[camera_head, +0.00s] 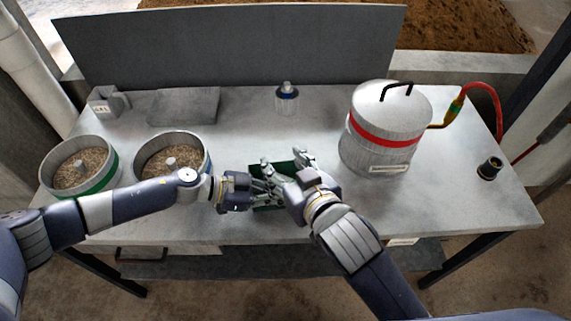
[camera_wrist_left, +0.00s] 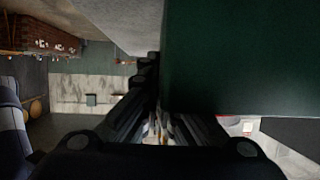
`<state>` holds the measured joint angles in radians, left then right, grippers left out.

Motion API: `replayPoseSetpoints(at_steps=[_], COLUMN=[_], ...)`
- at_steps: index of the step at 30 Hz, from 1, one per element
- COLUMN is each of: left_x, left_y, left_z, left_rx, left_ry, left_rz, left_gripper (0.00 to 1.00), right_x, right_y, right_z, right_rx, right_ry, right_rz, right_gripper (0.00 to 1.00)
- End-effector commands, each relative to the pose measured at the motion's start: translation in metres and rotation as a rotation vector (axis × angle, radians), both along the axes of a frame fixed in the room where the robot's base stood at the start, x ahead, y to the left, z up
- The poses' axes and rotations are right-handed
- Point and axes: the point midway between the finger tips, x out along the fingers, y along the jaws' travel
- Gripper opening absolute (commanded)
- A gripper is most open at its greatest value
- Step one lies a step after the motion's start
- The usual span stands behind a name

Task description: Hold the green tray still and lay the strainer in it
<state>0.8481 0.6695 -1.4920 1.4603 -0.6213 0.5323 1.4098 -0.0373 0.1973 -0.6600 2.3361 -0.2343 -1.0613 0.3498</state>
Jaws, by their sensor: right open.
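The green tray (camera_head: 284,167) lies near the front middle of the table, mostly covered by my two hands in the head view. In the left wrist view its dark green wall (camera_wrist_left: 240,60) fills the upper right. My left gripper (camera_head: 264,190) is at the tray's left side. Its fingers (camera_wrist_left: 150,100) run up against the wall, and whether they are closed on it is unclear. My right gripper (camera_head: 284,158) is open over the tray with its fingers spread. I cannot make out the strainer; the hands hide most of the tray's inside.
Two round tubs of grain (camera_head: 80,167) (camera_head: 172,155) stand at the left. A steel pot with a red band (camera_head: 388,135) stands at the right, with a hose (camera_head: 484,87). A small jar (camera_head: 287,98) stands behind the tray. A grey panel (camera_head: 230,45) closes the back.

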Motion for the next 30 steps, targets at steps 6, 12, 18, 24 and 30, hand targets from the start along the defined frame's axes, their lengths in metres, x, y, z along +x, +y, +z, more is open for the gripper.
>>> replayPoseSetpoints(at_steps=[6,12,18,24,30], left_x=[0.0004,0.0005,0.0004,0.0002,-0.0001], left_y=[-0.0005,-0.0005,-0.0004,-0.0003,0.0049], left_z=[0.0012,0.0012,0.0011,0.0005,0.0021], left_rx=[-0.002,-0.002,-0.001,-0.001,0.000], left_ry=[-0.001,-0.001,-0.001,-0.001,0.000], left_rz=[0.000,0.000,0.000,0.000,0.001], left_gripper=[0.00,0.00,0.28,0.28,0.28], right_x=[0.0003,0.0004,0.0005,0.0005,0.0005], right_y=[0.0001,0.0002,0.0002,0.0002,0.0003], right_z=[0.0000,-0.0001,0.0000,0.0000,0.0000], right_rx=[0.000,0.000,0.000,0.000,0.000], right_ry=[0.000,0.000,0.000,0.000,0.000], right_rz=[0.000,0.000,0.000,0.000,0.000], right_gripper=[0.49,0.49,0.49,0.49,0.49])
